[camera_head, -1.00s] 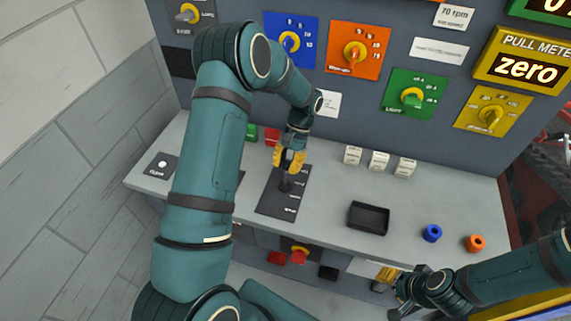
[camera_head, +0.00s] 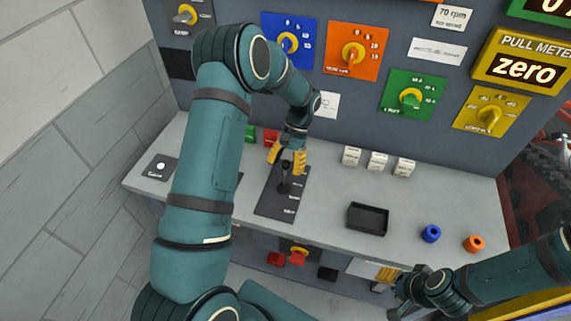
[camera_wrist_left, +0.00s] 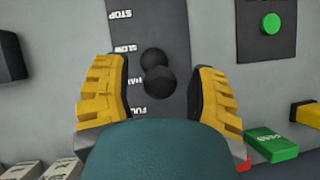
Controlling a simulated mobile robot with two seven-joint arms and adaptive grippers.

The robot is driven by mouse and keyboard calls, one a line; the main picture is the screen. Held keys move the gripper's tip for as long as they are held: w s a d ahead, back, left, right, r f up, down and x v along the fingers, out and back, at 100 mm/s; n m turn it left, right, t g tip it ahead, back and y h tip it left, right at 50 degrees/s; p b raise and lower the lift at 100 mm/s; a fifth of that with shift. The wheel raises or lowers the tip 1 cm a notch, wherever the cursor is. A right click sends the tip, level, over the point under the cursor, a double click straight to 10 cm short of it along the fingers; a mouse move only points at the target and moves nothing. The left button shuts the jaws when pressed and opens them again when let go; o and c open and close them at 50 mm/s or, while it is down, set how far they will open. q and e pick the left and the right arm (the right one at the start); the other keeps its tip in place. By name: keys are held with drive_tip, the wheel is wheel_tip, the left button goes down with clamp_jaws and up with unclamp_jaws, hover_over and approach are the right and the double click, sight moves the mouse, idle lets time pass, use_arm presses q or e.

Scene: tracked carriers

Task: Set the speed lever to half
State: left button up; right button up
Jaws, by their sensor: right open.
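The speed lever (camera_head: 285,168) is a black knob on a dark plate (camera_head: 270,206) on the desk. In the left wrist view the knob (camera_wrist_left: 158,80) appears level with the HALF label, on a plate (camera_wrist_left: 178,18) marked STOP, SLOW, HALF and FULL; seen from above, its exact setting is hard to tell. My left gripper (camera_head: 287,164) is open, its yellow fingers on either side of the knob, with gaps showing in the left wrist view (camera_wrist_left: 160,92). My right gripper (camera_head: 386,275) is open at the desk's front edge, partly hidden by its own wrist.
Several white blocks (camera_head: 377,161) stand behind. The panel has dials and a PULL METER (camera_head: 527,67) reading zero. A green button (camera_wrist_left: 271,23) is beside the plate.

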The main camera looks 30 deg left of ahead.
use_arm(q)
drive_tip(key=v, duration=1.2)
idle(0.3)
